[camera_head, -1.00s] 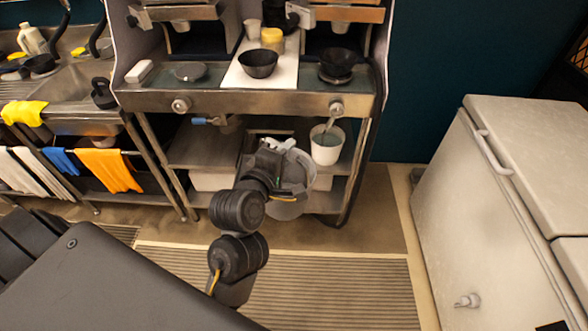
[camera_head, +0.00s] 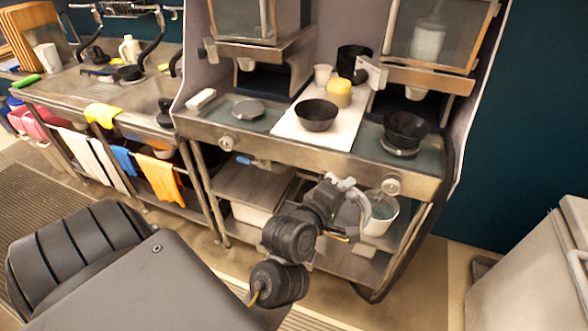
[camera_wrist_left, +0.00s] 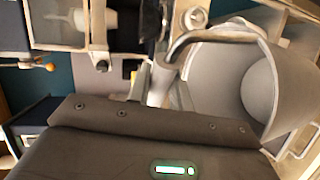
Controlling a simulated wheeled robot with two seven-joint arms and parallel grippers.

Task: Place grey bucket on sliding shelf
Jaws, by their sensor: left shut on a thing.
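The grey bucket (camera_wrist_left: 250,85) shows large at the right of the left wrist view, tilted there, with its open mouth in sight. My left gripper (camera_head: 340,196) is shut on the bucket at its rim or handle; I cannot tell which. A flat metal shelf (camera_head: 252,184) lies under the counter, left of the gripper. I cannot tell whether it is the sliding one. My right gripper is not in view.
The counter edge (camera_head: 300,157) with a knob (camera_head: 391,186) runs above. Black bowls (camera_head: 316,115) stand on top. A lower shelf (camera_head: 345,262) lies below. A white chest (camera_head: 530,270) is at right.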

